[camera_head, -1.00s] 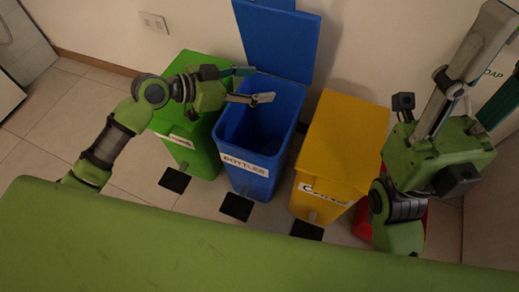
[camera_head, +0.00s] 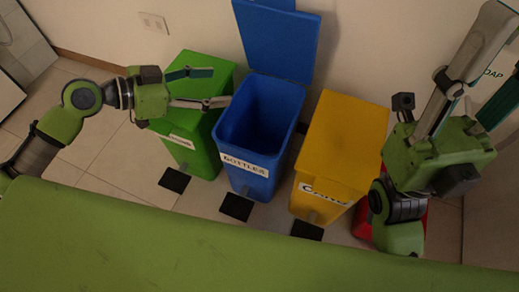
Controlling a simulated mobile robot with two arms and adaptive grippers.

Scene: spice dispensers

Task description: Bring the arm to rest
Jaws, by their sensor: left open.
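My left gripper (camera_head: 222,87) is open and empty, above the green bin (camera_head: 205,150), with its fingers pointing right toward the blue bin. Its lower fingertip shows at the left rim of the blue bin in the picture; I cannot tell whether they touch. My left arm comes in from the left edge. My right arm (camera_head: 440,155) stands folded at the right, pointing up; its fingertips are not clearly in view.
The blue bin (camera_head: 248,175), labelled for bottles, has its lid raised against the wall. A closed yellow bin (camera_head: 345,130) stands to its right, and a red bin (camera_head: 362,222) is partly hidden behind my right arm. Dark pedals lie before the bins. Tiled floor is free at left.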

